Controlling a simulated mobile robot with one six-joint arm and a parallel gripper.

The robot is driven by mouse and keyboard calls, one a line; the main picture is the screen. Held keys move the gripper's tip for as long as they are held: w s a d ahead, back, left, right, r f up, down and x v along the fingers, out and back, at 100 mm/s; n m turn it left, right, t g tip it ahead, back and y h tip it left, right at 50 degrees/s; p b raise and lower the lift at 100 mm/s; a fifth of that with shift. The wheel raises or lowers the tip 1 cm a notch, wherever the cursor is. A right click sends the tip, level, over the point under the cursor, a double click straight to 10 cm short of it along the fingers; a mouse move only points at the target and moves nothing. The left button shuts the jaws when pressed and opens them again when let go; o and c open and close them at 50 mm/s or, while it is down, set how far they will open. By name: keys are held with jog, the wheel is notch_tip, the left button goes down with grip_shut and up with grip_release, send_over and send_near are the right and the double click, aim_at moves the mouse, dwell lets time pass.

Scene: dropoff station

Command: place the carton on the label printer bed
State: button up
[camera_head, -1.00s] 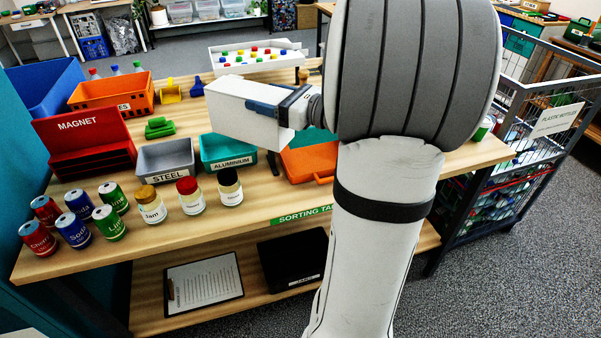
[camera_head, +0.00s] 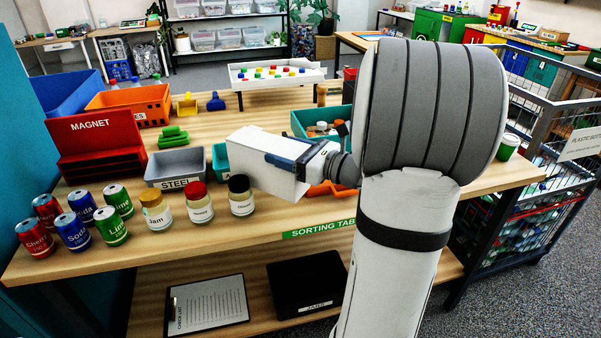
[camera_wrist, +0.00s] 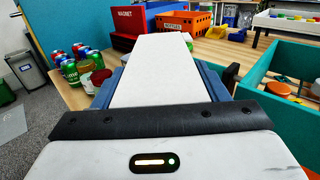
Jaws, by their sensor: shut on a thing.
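The carton, a plain white box (camera_head: 262,157), is held by my gripper (camera_head: 288,160) over the sorting table, in front of the teal aluminium bin. In the wrist view the carton (camera_wrist: 157,62) lies between the two blue jaws (camera_wrist: 160,88) and points away from me. My gripper is shut on it. The carton looks raised above the tabletop, and it hides part of the bins behind it. I cannot make out a label printer bed in either view; my arm hides part of the table's right side.
Glass jars (camera_head: 198,203) and several cans (camera_head: 73,231) stand at the front left. A grey steel bin (camera_head: 175,170), a red magnet box (camera_head: 95,145) and a teal bin of lids (camera_head: 300,122) surround the carton. A wire cage (camera_head: 560,150) stands right.

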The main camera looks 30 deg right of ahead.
aim_at(288, 174)
jog(key=shift+f+b, duration=0.4)
jog(key=shift+f, duration=2.6)
jog(key=o, duration=1.3)
jog(key=shift+o, duration=0.2)
